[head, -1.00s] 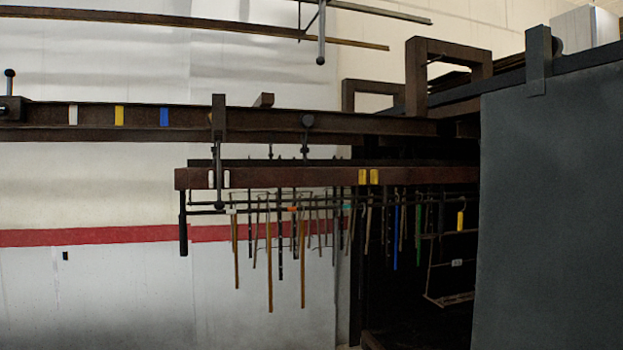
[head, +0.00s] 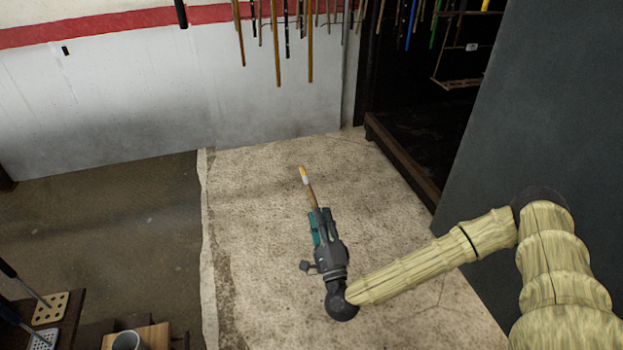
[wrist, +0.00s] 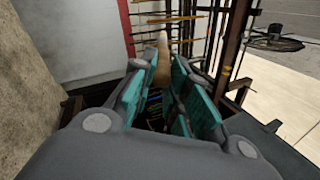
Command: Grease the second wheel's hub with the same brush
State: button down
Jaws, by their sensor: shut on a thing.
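The brush (head: 311,194) has a wooden handle with a pale band and a yellow-orange tip. My gripper (head: 318,213) is shut on its handle, and the brush points away from me over the pale floor covering. In the wrist view, the tan brush (wrist: 162,62) projects forward between the teal pads of my gripper (wrist: 157,92). No wheel or hub can be made out with certainty; a dark round thing (wrist: 274,40) shows at the upper right of the wrist view, and I cannot tell what it is.
Several long-handled tools (head: 275,45) hang along the back wall. A grey panel (head: 545,100) stands at the right, near my arm. At lower left are a perforated yellow block (head: 50,308) and a grey cup (head: 127,341) on a wooden board (head: 155,334). The pale floor covering (head: 260,250) is clear.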

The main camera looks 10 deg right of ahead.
jog(key=w+r+n+y+p, duration=0.1)
jog(key=w+r+n+p, duration=0.1)
jog(key=w+r, duration=0.65)
jog(key=w+r+n+y+p, duration=0.25)
jog(key=w+r, duration=0.35)
jog(key=r, duration=0.6)
jog(key=w+r+n+p, duration=0.25)
jog(key=w+r, duration=0.45)
jog(key=r, duration=0.4)
jog(key=d+r+n+h+p, duration=0.1)
jog(key=d+r, duration=0.4)
jog(key=r, duration=0.9)
jog(key=d+r+h+p, duration=0.2)
jog(key=d+r, duration=0.2)
jog(key=r, duration=1.1)
jog(key=d+r+n+h+p, duration=0.1)
jog(key=d+r, duration=0.4)
jog(key=r, duration=0.9)
jog(key=f+p+x, duration=0.1)
jog(key=p+x, duration=0.4)
jog(key=x, duration=0.8)
jog(key=shift+w+a+g+p, duration=0.3)
jog(key=shift+w+p, duration=0.1)
jog(key=shift+w, duration=0.15)
